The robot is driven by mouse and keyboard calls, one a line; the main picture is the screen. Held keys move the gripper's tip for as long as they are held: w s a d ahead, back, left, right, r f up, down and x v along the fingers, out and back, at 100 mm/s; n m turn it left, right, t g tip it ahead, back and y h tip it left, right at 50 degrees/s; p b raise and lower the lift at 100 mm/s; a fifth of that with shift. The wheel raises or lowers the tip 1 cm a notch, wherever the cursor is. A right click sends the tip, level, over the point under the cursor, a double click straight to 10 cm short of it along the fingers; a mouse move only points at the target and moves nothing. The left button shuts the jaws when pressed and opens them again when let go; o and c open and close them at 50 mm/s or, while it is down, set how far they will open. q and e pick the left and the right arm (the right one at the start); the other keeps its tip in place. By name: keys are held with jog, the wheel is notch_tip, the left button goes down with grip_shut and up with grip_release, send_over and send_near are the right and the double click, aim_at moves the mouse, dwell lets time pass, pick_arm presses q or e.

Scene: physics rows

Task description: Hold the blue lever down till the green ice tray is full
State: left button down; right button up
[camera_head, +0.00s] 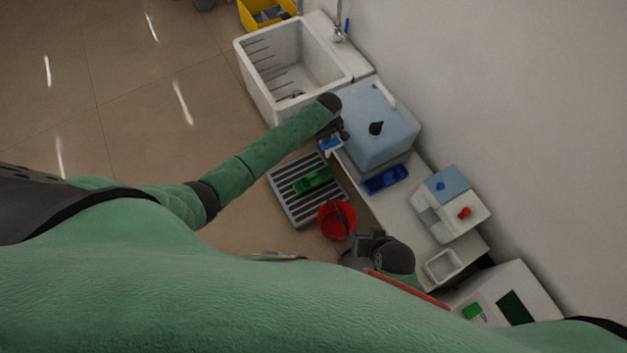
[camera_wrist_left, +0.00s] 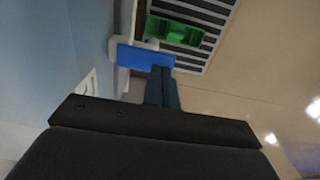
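The blue lever (camera_head: 331,144) sticks out low on the front of a pale blue tank (camera_head: 372,125); it also shows in the left wrist view (camera_wrist_left: 142,59). My left gripper (camera_head: 335,134) is at the lever. In the left wrist view its fingers (camera_wrist_left: 161,72) are together, and their tips overlap the lever's edge; I cannot tell whether they press on it. The green ice tray (camera_head: 314,180) lies on a slatted rack below, also seen in the left wrist view (camera_wrist_left: 174,32). I cannot tell its water level. My right gripper (camera_head: 369,243) is by the red bucket, its fingers unclear.
A red bucket (camera_head: 337,219) stands at the rack (camera_head: 290,200). A dark blue tray (camera_head: 386,179) lies before the tank. A white sink (camera_head: 258,85) is beyond it. A white dispenser with a red knob (camera_head: 464,213) stands farther along the counter. Open floor lies left.

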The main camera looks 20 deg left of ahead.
pick_arm(q)
jog(key=shift+f+b, duration=0.45)
jog(key=shift+f, duration=0.9)
dwell(6.7)
